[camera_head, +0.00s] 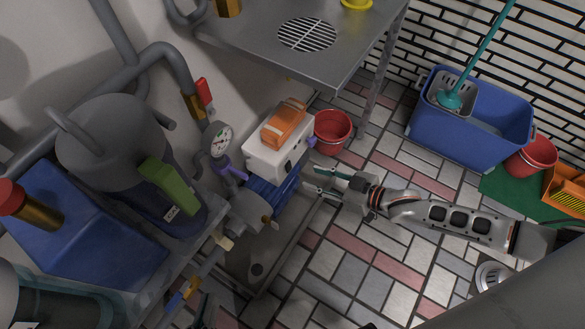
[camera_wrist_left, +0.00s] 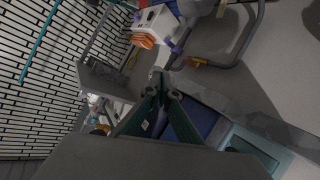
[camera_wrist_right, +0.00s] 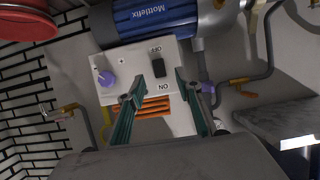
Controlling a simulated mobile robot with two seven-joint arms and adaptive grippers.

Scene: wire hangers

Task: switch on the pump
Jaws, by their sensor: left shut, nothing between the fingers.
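The pump's white control box (camera_head: 273,158) sits on top of the blue motor (camera_head: 270,193), with an orange ribbed part (camera_head: 284,123) on it. I cannot tell the switch's position. My right gripper (camera_head: 317,184) is open and empty, in front of the box; its fingers (camera_wrist_right: 166,88) point towards the switch side. My left gripper (camera_wrist_left: 164,82) is shut and empty, away from the box.
A pressure gauge (camera_head: 219,138), a grey tank (camera_head: 110,140) and pipes crowd the left. A steel table (camera_head: 335,60) stands behind the pump. A red bucket (camera_head: 333,132) is beside the box, and a blue mop bucket (camera_head: 470,130) stands far right. Tiled floor lies open around my right arm.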

